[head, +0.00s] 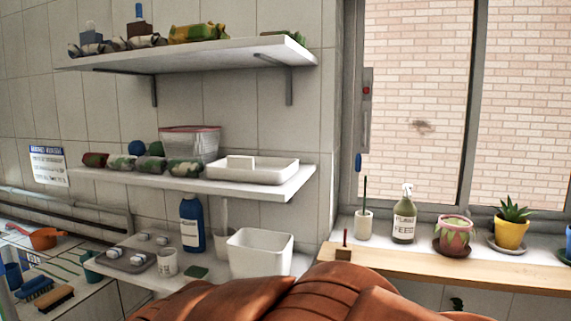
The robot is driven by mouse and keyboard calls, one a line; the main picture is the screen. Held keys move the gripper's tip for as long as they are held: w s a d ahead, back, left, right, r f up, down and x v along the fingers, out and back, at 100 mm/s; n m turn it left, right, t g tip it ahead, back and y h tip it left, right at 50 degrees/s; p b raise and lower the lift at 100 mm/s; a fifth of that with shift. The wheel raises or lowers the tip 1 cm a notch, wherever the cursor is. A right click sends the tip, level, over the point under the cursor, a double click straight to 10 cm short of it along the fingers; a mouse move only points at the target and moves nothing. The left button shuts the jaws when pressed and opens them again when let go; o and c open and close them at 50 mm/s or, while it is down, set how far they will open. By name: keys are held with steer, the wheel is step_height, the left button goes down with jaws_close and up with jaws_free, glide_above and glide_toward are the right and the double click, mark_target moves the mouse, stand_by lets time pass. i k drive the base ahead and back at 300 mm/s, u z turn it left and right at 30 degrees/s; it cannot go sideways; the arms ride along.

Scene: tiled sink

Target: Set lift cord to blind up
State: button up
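At the left edge of the window, a narrow grey vertical plate (367,110) with a small red mark is fixed to the frame. A small blue pull (358,163) hangs by its lower end; it looks like the end of the lift cord, but the cord itself is too thin to make out. No blind fabric shows over the visible window glass (415,100), and the window's top is out of view. My gripper is not in view, so its distance from the cord cannot be told.
Below the window, a sill (450,262) holds a brush pot (363,224), a spray bottle (404,220) and potted plants (512,228). Two loaded wall shelves (185,182) stick out at left. A white bin (260,253) stands below them. A large brown-orange shape fills the bottom centre.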

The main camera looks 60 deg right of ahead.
mark_target(359, 158)
steer(key=u, duration=0.2)
steer(key=k, duration=1.2)
steer(key=z, duration=1.4)
steer(key=i, duration=0.45)
